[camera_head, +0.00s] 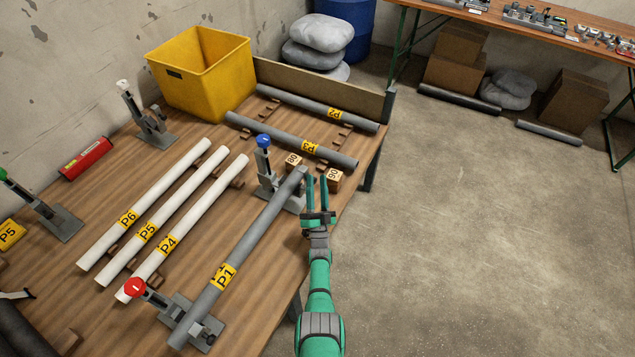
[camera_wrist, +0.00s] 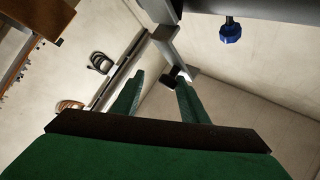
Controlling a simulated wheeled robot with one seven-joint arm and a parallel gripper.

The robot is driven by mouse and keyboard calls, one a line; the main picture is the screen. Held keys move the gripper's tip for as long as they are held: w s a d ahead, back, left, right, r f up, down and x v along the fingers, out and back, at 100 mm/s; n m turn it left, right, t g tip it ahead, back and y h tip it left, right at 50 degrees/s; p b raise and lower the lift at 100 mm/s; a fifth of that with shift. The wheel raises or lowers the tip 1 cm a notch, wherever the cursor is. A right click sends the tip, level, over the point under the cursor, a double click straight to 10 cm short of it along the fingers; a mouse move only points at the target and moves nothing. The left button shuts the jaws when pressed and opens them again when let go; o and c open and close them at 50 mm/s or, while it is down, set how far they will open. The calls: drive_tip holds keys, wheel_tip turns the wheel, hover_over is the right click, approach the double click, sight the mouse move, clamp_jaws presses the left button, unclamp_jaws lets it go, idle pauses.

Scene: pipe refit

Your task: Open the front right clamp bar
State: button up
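The clamp with the blue knob (camera_head: 264,141) stands at the table's right edge, at the far end of grey pipe P1 (camera_head: 245,248). Its blue knob also shows in the wrist view (camera_wrist: 230,32). My gripper (camera_head: 317,182) is just right of this clamp and the pipe end, fingers apart and empty. In the wrist view my open fingers (camera_wrist: 158,88) point toward a grey bar (camera_wrist: 165,38) and a small black piece (camera_wrist: 170,82); I cannot tell whether they touch. The clamp with the red knob (camera_head: 135,288) is at P1's near end.
Wooden blocks marked 80 (camera_head: 293,162) and 90 (camera_head: 334,180) lie close to my gripper. White pipes P4, P5 (camera_head: 170,220) and P6 lie left. Grey pipes P2 and P3 (camera_head: 290,140) lie behind. A yellow bin (camera_head: 203,75) stands at the back.

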drive_tip(key=shift+a, duration=0.25)
drive_tip(key=s+f, duration=0.1)
drive_tip(key=s, duration=1.3)
drive_tip(key=shift+s+f, duration=0.25)
drive_tip(key=shift+f, duration=0.05)
drive_tip(key=shift+d, duration=0.1)
